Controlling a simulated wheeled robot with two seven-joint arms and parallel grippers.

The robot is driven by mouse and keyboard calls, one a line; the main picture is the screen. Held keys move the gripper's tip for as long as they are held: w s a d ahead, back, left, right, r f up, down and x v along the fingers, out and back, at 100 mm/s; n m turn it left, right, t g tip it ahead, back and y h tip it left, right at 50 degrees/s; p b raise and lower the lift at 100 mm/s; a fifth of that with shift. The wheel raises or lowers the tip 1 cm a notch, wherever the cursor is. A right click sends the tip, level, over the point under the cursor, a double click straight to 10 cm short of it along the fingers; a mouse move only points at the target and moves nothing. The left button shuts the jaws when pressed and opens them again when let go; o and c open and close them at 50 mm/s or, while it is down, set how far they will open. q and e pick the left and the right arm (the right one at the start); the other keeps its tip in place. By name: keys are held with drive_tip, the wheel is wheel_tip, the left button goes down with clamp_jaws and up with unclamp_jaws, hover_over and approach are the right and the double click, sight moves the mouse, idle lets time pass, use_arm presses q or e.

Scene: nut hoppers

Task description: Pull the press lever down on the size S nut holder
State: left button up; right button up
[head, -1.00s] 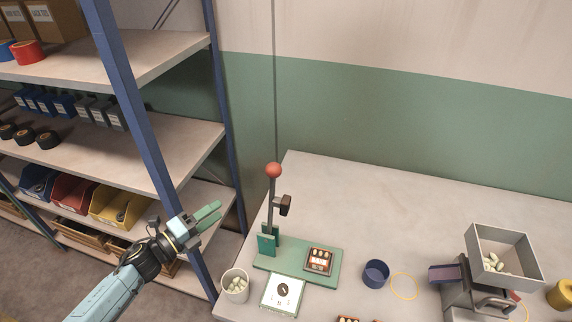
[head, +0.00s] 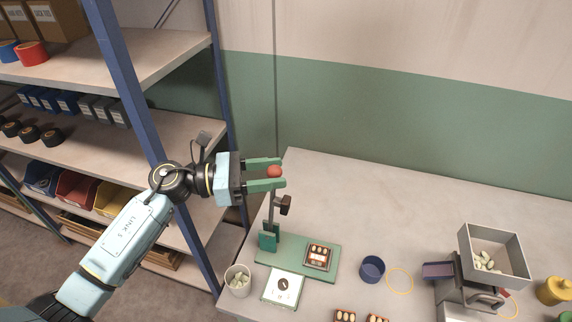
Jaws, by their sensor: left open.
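The press stands at the left end of the table, with a green base (head: 327,267) and an upright lever topped by a red ball knob (head: 274,171). A small nut holder (head: 318,257) with pale nuts sits on the base. A white dial card (head: 283,286) lies in front; its lettering is too small to read surely. My left gripper (head: 266,174) is open, its green fingers on either side of the red knob in the picture. I cannot tell whether they touch it. My right gripper is not in view.
A white cup of nuts (head: 238,281) stands left of the press. A blue cup (head: 372,269), a yellow ring (head: 400,279) and a hopper with a grey tray (head: 494,255) are to the right. A shelf post (head: 150,130) rises close to my left arm.

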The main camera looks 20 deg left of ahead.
use_arm(q)
drive_tip(key=x, duration=0.3)
drive_tip(key=shift+d, duration=0.15)
drive_tip(key=shift+p, duration=0.3)
clamp_jaws()
